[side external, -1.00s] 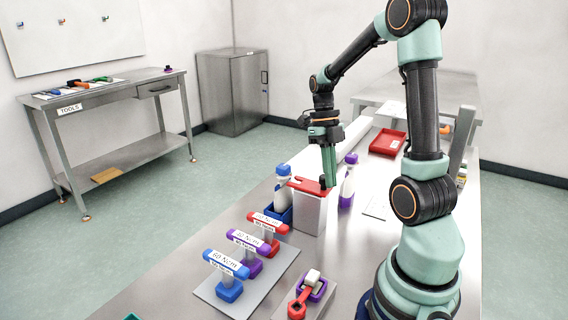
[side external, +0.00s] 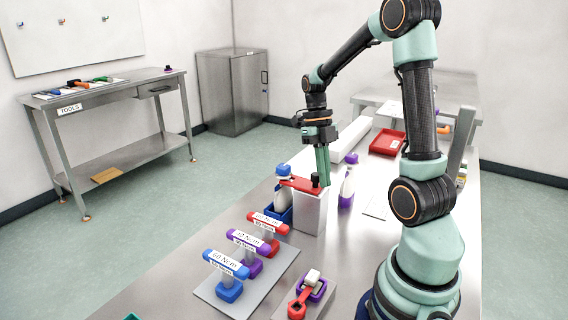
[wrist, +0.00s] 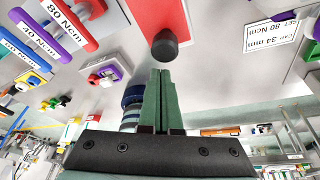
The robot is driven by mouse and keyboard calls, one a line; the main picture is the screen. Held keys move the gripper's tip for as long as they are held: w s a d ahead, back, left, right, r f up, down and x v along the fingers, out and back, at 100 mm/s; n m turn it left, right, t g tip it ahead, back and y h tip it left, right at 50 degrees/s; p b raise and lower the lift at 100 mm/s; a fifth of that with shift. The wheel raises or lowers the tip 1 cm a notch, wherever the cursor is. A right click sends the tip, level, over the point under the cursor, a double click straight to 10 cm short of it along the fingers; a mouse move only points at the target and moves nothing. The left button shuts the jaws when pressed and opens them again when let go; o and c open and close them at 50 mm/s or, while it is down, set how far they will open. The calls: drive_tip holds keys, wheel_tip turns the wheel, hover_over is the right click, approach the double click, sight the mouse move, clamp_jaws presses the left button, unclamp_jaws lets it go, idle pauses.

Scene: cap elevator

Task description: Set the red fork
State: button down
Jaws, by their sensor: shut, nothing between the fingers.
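The red fork (side external: 300,186) is a flat red plate on top of the grey box (side external: 311,213), with a black knob (side external: 316,179) standing on it. Its left end reaches past the box toward the blue-capped white bottle (side external: 281,196); I cannot tell whether it touches the bottle. In the wrist view the fork (wrist: 122,25) and its knob (wrist: 165,46) are beyond my fingertips. My gripper (side external: 323,184) is shut and empty, pointing down right beside the knob on its right side. Whether the fingers touch the knob is unclear.
The bottle stands in a blue holder (side external: 287,215). Several labelled T-handle tools stand on a plate (side external: 207,293) in front.

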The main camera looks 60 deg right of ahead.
drive_tip(key=s, duration=0.2)
wheel_tip(320, 180, up, 9)
hover_over(316, 173)
drive_tip(key=s+a, duration=0.2)
drive_tip(key=shift+s+d, duration=0.2)
drive_tip(key=shift+d, duration=0.05)
drive_tip(key=c, duration=1.1)
unclamp_jaws()
drive_tip(key=shift+r, duration=0.15)
drive_tip(key=o, duration=0.5)
drive_tip(key=shift+w+d+r+n, duration=0.1)
drive_tip(key=shift+w+r+n, duration=0.05)
drive_tip(key=shift+n, duration=0.15)
drive_tip(key=shift+o, duration=0.2)
drive_tip(key=f+n+t, duration=0.1)
drive_tip(key=f+n, duration=0.2)
drive_tip(key=w+f+n+t+h, duration=0.1)
drive_tip(key=f+n, duration=0.2)
drive_tip(key=w+d+f+n+t+h, duration=0.1)
drive_tip(key=f+n, duration=0.3)
